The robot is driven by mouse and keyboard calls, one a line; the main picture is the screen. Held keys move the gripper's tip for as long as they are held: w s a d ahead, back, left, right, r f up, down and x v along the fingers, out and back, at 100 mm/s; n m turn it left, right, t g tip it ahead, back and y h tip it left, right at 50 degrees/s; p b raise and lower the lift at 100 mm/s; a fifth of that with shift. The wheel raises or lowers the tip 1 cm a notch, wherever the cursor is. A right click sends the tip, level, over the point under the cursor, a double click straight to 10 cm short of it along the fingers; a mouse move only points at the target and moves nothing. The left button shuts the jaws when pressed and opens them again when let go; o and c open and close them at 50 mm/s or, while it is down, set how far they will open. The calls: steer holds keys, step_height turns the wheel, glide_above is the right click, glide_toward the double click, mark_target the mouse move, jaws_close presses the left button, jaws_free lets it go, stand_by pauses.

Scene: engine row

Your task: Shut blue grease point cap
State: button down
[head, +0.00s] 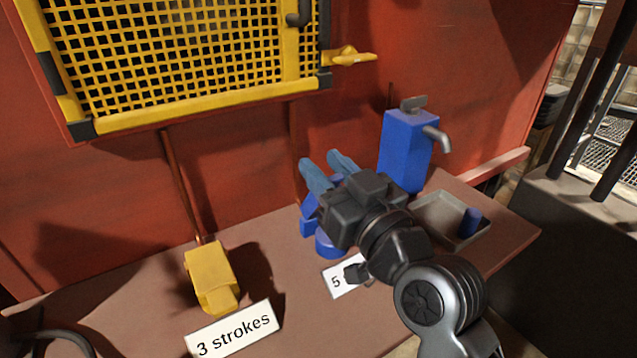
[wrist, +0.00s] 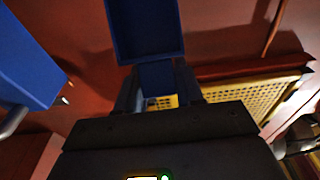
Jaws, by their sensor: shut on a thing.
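The blue grease point (head: 329,247) stands on the brown ledge, mostly hidden behind my gripper in the head view. My gripper (head: 328,170) is over it, its two fingers pointing toward the red wall. In the wrist view a blue cap (wrist: 146,30), a square panel with a raised rim, stands just beyond the fingers. My gripper (wrist: 157,90) is shut on the blue cap's narrower near part there. How far the cap is turned over the grease point cannot be told.
A yellow grease point (head: 212,277) sits left behind a "3 strokes" card (head: 233,332). A card with "5" (head: 340,281) lies below my gripper. A blue dispenser with a spout (head: 404,150) and a tray (head: 427,209) holding a blue cylinder (head: 470,222) are right. A yellow mesh guard (head: 190,103) hangs above.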

steer(key=shift+b+v, duration=0.75)
steer(key=shift+v, duration=0.35)
steer(key=c, duration=1)
jaws_free()
steer(key=shift+s+d, duration=0.1)
steer(key=shift+c, duration=0.2)
steer(key=shift+o, duration=1.2)
steer(key=shift+f, duration=0.15)
steer(key=r+v, duration=0.1)
steer(key=v, duration=0.6)
steer(key=shift+s+f+b, duration=0.35)
steer(key=shift+f+b, duration=0.05)
steer(key=shift+f, duration=0.1)
steer(key=shift+d, duration=0.15)
